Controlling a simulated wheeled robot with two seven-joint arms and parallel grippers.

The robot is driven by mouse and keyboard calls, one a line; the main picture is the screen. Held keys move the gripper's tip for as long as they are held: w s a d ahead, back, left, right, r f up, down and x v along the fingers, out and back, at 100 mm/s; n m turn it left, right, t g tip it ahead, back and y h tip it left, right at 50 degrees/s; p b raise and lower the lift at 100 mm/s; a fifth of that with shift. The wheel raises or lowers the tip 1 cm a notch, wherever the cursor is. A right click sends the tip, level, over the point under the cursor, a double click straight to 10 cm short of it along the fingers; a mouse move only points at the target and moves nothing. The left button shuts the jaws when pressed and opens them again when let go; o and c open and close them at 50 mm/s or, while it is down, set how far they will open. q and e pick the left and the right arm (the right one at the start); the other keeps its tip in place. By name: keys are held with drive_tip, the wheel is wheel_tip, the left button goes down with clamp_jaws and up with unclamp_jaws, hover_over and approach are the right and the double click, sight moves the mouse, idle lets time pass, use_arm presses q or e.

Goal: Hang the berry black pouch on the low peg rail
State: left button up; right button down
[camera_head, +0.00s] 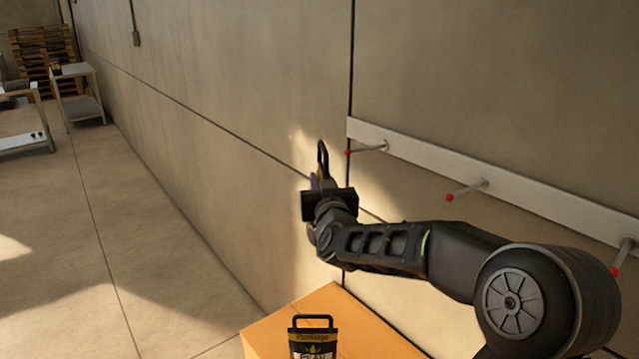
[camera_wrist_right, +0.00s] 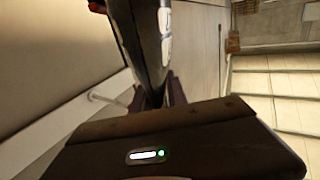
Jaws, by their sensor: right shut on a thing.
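My right gripper (camera_head: 322,187) is shut on a dark pouch with a black loop handle (camera_head: 322,158). It holds the pouch upright, close to the wall and just left of the peg rail (camera_head: 425,158). In the right wrist view the pouch (camera_wrist_right: 148,40) stands edge-on between the fingers, with white print on one side. Its front is turned away, so I cannot read its name. The white rail carries red-tipped pegs: a left one (camera_head: 367,148), a middle one (camera_head: 466,190) and a right one (camera_head: 623,255). The handle is apart from the left peg. My left gripper is out of view.
Another black pouch with a yellow band (camera_head: 314,340) stands on an orange box (camera_head: 345,318) below my right arm. The concrete wall runs along the right. Metal tables (camera_head: 80,100) and stacked pallets (camera_head: 42,50) stand far left. The floor between is clear.

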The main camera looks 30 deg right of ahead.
drive_tip(key=d+b, duration=0.1)
drive_tip(key=d, duration=0.3)
drive_tip(key=shift+w+d+b, duration=0.15)
drive_tip(key=shift+w+b, duration=0.05)
drive_tip(key=shift+b, duration=0.15)
drive_tip(key=shift+d, duration=0.45)
idle(0.4)
drive_tip(key=shift+d+b, duration=0.1)
drive_tip(key=shift+b, duration=0.3)
drive_tip(key=shift+w+d+b, duration=0.1)
drive_tip(key=shift+d+b, duration=2.1)
drive_tip(key=shift+d, duration=0.45)
drive_tip(key=shift+r, duration=0.1)
drive_tip(key=shift+d+f+b, duration=0.45)
drive_tip(key=shift+f+b, duration=0.35)
drive_tip(key=shift+b, duration=0.75)
